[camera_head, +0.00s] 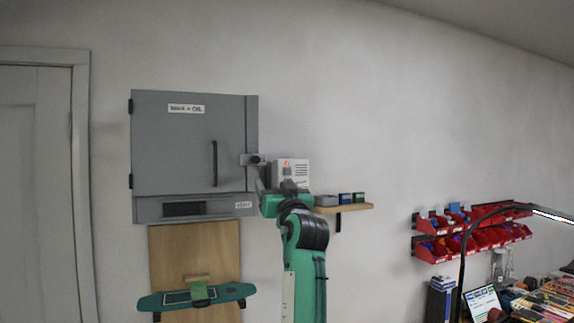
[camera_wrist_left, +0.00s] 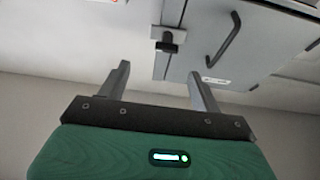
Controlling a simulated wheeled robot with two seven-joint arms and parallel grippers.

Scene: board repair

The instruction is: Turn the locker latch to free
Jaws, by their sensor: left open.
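The grey locker (camera_head: 172,150) hangs on the wall with its door shut. Its latch (camera_head: 252,159) sits at the door's right edge, a light plate with a dark knob. In the left wrist view the latch (camera_wrist_left: 168,42) lies ahead of the fingertips, roughly between them. My left gripper (camera_head: 261,180) is just below and right of the latch in the head view. It also shows in the wrist view (camera_wrist_left: 159,68), with its two fingers wide apart and nothing between them. A gap shows between fingers and latch. My right gripper is out of view.
A dark bar handle (camera_head: 214,163) stands out from the door left of the latch. A white box (camera_head: 291,172) is right of the locker, and a wooden shelf (camera_head: 352,207) with small boxes is beyond it. A green board (camera_head: 233,292) hangs below.

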